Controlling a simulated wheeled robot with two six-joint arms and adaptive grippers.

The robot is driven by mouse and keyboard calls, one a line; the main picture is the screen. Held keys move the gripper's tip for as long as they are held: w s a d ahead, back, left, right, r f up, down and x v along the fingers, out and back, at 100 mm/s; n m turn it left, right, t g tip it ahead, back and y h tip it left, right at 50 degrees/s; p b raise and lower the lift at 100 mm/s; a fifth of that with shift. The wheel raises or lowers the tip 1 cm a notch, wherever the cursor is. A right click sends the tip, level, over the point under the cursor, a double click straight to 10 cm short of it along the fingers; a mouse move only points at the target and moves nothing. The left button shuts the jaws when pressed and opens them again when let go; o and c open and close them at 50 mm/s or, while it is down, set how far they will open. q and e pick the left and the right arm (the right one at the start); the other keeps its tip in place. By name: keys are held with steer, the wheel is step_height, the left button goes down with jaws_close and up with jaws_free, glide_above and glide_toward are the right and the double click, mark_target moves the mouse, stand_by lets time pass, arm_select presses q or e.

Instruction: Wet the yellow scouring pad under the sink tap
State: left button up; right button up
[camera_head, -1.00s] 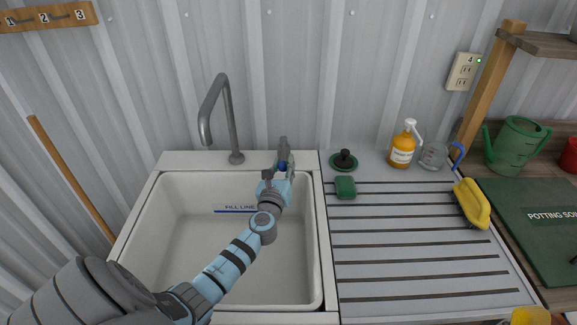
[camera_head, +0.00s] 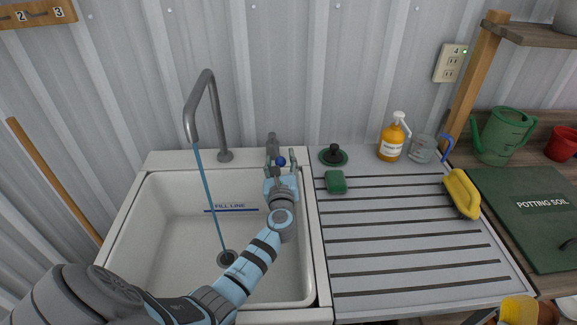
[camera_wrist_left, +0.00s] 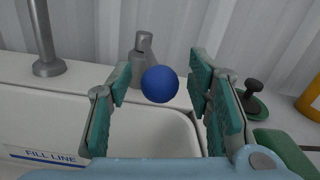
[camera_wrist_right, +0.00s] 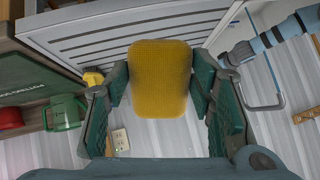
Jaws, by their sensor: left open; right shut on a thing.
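The yellow scouring pad (camera_wrist_right: 160,80) is between the fingers of my right gripper (camera_wrist_right: 160,88), which is shut on it. The pad also shows at the lower right edge of the head view (camera_head: 518,310), near the drainboard's front edge. The grey tap (camera_head: 205,105) stands behind the white sink (camera_head: 165,235), and a thin blue stream of water (camera_head: 209,205) falls from its spout to the drain. My left gripper (camera_head: 281,163) is open, its fingers on either side of the blue knob (camera_wrist_left: 160,84) at the sink's back rim.
The ribbed drainboard (camera_head: 400,240) right of the sink is mostly clear. A green sponge (camera_head: 336,182), a sink plug (camera_head: 333,155), an orange soap bottle (camera_head: 391,140), a glass jar (camera_head: 422,149) and a yellow brush (camera_head: 462,194) stand along its back and right.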

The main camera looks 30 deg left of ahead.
arm_select(q)
steer(key=v, duration=1.2)
steer(key=shift+w, duration=0.1)
